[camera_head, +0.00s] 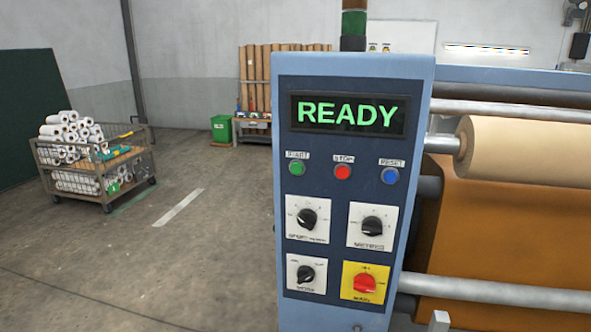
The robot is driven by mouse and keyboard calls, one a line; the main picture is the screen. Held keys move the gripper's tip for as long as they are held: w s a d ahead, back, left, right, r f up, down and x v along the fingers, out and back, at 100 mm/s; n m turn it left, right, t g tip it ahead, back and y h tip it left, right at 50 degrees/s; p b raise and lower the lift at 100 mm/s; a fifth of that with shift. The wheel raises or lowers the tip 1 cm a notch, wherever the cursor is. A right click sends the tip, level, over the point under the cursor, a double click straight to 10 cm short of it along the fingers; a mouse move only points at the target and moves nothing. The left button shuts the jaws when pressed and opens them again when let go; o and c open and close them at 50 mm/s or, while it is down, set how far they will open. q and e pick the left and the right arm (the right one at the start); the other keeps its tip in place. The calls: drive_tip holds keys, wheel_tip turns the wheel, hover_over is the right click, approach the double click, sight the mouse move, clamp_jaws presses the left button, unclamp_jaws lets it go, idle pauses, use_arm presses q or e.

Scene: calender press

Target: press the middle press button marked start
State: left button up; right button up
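The press's control panel (351,190) stands upright in the middle of the head view, with a dark face in a blue housing. The green button (297,169) under the label START is the left one in a row of three. The red button (343,172) under STOP is in the middle. The blue button (390,176) under RESET is at the right. The display (348,114) above them reads READY in green. Nothing covers the buttons. Neither of my grippers shows in this view.
Below the buttons are several rotary knobs, one red on a yellow plate (364,284). Press rollers with a brown web (480,230) fill the right side. A cart with white rolls (95,160) stands far left. The floor (170,270) left of the panel is clear.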

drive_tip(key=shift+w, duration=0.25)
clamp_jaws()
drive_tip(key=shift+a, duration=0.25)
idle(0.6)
